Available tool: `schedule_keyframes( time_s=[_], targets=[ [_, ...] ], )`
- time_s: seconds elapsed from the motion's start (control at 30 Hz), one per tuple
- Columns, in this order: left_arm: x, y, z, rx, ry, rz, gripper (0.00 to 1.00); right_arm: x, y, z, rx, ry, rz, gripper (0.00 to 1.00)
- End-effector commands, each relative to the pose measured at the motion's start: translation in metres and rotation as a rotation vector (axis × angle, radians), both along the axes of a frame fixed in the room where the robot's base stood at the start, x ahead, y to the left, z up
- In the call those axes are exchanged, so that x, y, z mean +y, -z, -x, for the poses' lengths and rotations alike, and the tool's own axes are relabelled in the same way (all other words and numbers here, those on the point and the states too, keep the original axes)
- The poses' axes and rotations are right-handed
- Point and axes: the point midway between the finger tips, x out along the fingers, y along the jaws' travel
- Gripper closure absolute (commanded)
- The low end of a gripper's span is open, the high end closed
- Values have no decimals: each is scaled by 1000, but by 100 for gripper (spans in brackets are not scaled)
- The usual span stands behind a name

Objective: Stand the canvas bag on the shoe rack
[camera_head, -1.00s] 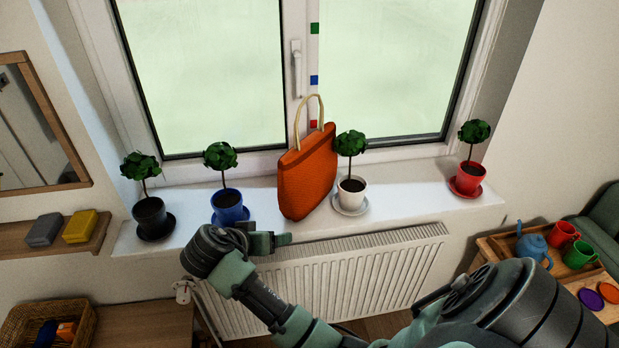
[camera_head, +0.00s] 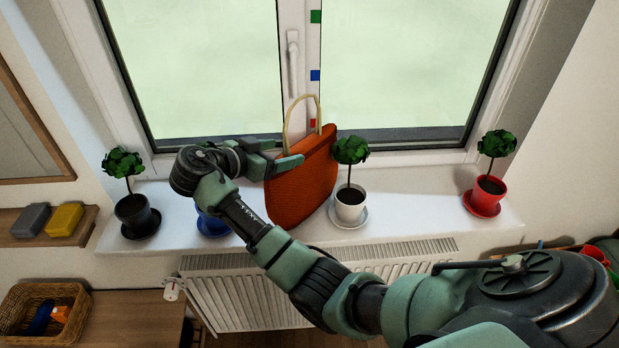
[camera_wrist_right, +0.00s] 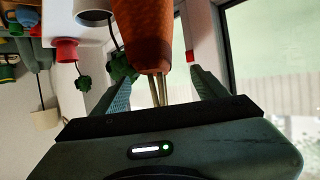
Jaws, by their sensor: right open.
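The orange canvas bag (camera_head: 302,185) stands upright on the windowsill, with beige handles (camera_head: 303,115) looped above its top. My right gripper (camera_head: 283,154) is at the bag's upper left edge, its fingers pointing right. In the right wrist view, which is turned upside down, the bag (camera_wrist_right: 148,35) and its handles (camera_wrist_right: 159,90) lie between the two spread fingers (camera_wrist_right: 162,88). The gripper is open and does not hold the bag. The left gripper is not in view. No shoe rack can be made out.
A white pot (camera_head: 350,203) stands close to the bag's right. A blue pot (camera_head: 212,222) is partly hidden below my right wrist. A black pot (camera_head: 137,217) and a red pot (camera_head: 486,197) stand farther out. The radiator (camera_head: 225,300) is below the sill, the window behind.

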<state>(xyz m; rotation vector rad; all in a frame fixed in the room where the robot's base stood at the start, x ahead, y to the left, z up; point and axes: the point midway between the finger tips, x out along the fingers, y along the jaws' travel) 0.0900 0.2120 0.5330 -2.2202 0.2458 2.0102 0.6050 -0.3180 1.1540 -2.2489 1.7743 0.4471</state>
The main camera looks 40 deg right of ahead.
Motion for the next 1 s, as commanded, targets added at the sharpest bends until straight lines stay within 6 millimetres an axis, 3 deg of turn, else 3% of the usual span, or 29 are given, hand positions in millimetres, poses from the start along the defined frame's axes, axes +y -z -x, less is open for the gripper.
schedule_keyframes(
  time_s=[0.1,0.27,0.47,0.6,0.73,0.77,1.0],
  targets=[
    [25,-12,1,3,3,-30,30,-13,1,-1,3,2,1,27],
    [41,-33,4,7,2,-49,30,-34,4,-3,3,2,3,27],
    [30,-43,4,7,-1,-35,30,-54,18,-7,3,1,1,27],
    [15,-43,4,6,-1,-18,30,-57,22,-8,1,-1,-2,27],
    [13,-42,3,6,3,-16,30,-57,22,-8,0,-1,-2,27],
    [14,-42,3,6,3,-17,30,-57,22,-8,0,-1,-2,32],
    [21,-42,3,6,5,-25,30,-57,22,-8,1,-1,-2,99]
  ],
)
